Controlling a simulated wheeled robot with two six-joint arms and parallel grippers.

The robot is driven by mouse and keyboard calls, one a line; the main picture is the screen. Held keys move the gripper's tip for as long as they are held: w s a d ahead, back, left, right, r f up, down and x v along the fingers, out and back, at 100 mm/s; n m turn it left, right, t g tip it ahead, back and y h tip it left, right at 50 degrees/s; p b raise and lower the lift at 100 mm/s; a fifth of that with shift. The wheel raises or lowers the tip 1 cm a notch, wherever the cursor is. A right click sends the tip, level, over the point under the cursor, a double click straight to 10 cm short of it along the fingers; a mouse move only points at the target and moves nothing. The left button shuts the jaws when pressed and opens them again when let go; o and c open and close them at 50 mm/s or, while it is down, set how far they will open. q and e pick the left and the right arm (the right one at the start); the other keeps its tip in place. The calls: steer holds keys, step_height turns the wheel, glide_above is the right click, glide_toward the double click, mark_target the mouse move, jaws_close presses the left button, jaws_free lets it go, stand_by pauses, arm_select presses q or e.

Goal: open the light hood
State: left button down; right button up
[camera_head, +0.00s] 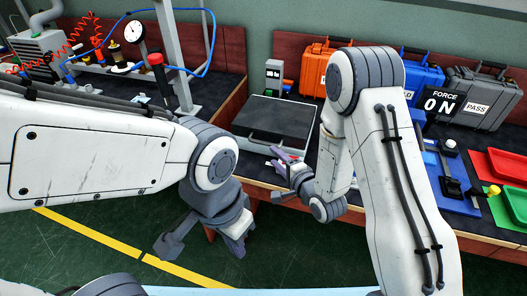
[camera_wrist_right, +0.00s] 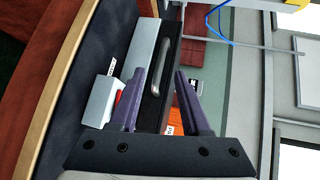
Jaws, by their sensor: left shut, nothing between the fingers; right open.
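The light hood is a dark flat lid (camera_head: 278,122) on a light grey case, lying flat and looking closed. In the right wrist view its dark front face (camera_wrist_right: 146,88) carries a grey bar handle (camera_wrist_right: 159,72). My right gripper (camera_head: 277,156) is open at the case's front edge. In the right wrist view its two purple fingers (camera_wrist_right: 160,76) are spread, with the handle showing between and beyond them; I cannot tell whether they touch it. My left gripper (camera_head: 166,247) is shut and empty, low over the green floor, away from the hood.
A grey post with a switch box (camera_head: 273,72) stands behind the hood. Orange (camera_head: 313,68), blue (camera_head: 424,72) and grey (camera_head: 478,95) cases line the bench back. Red (camera_head: 500,166) and green trays lie at right. A gauge rig (camera_head: 133,35) stands on the left bench.

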mark_target(264, 142)
steer(key=shift+m+t, duration=0.4)
steer(key=shift+m, duration=0.4)
steer(key=x, duration=0.6)
steer(key=p+x, duration=0.1)
steer(key=x, duration=0.3)
steer(key=shift+w+d+f, duration=0.2)
steer(key=shift+d+f, duration=0.05)
jaws_close()
stand_by(0.4)
